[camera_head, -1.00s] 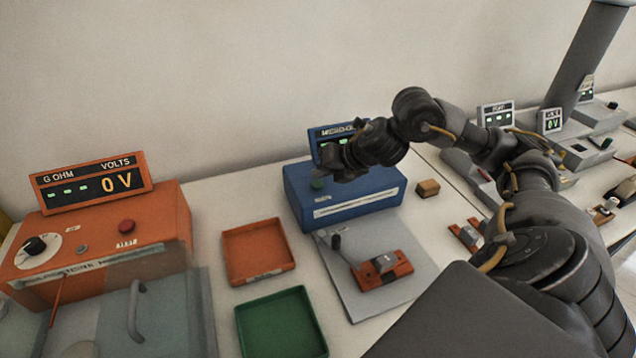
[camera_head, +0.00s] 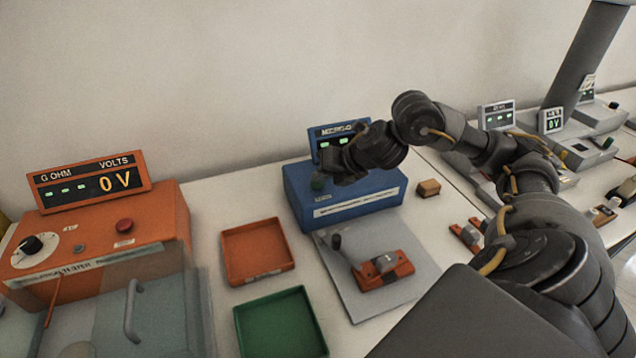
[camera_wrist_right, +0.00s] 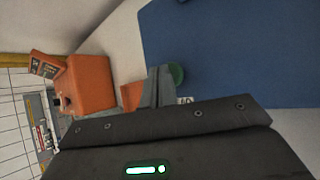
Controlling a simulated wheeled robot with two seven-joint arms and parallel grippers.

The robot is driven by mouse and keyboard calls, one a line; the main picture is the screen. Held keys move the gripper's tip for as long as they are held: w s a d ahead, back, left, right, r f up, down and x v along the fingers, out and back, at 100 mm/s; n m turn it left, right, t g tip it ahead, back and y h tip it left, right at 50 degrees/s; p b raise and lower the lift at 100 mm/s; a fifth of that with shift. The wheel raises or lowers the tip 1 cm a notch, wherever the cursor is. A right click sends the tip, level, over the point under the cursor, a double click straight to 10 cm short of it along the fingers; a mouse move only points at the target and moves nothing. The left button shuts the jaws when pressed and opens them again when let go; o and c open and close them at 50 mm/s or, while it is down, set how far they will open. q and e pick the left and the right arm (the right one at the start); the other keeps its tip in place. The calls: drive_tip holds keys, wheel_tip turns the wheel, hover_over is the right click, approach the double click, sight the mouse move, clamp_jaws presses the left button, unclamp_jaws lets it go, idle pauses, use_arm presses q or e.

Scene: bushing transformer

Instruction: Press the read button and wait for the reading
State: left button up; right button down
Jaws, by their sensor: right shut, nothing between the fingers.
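The blue meter (camera_head: 345,196) stands against the wall with its raised display (camera_head: 338,133) behind it. The display shows green dashes and is partly covered by my right arm. A green button (camera_head: 317,183) sits on the meter's top at the left; it also shows in the wrist view (camera_wrist_right: 177,75). My right gripper (camera_wrist_right: 156,86) is shut and empty, with its fingertips right beside the green button. I cannot tell whether they touch it. My left gripper is not in view.
A grey plate (camera_head: 350,290) with an orange fixture (camera_head: 383,270) lies in front of the meter. An orange tray (camera_head: 257,252) and a green tray (camera_head: 280,325) lie left of it. An orange tester (camera_head: 100,240) reading 0 V stands further left. A small brown block (camera_head: 428,188) is to the right.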

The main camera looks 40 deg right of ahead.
sight(321, 184)
drive_tip(key=shift+f+b, duration=0.3)
drive_tip(key=shift+f, duration=0.1)
drive_tip(key=shift+r, duration=0.1)
idle(0.4)
drive_tip(key=shift+r+p, duration=0.9)
wheel_tip(321, 184, up, 5)
drive_tip(key=p, duration=0.5)
idle(0.6)
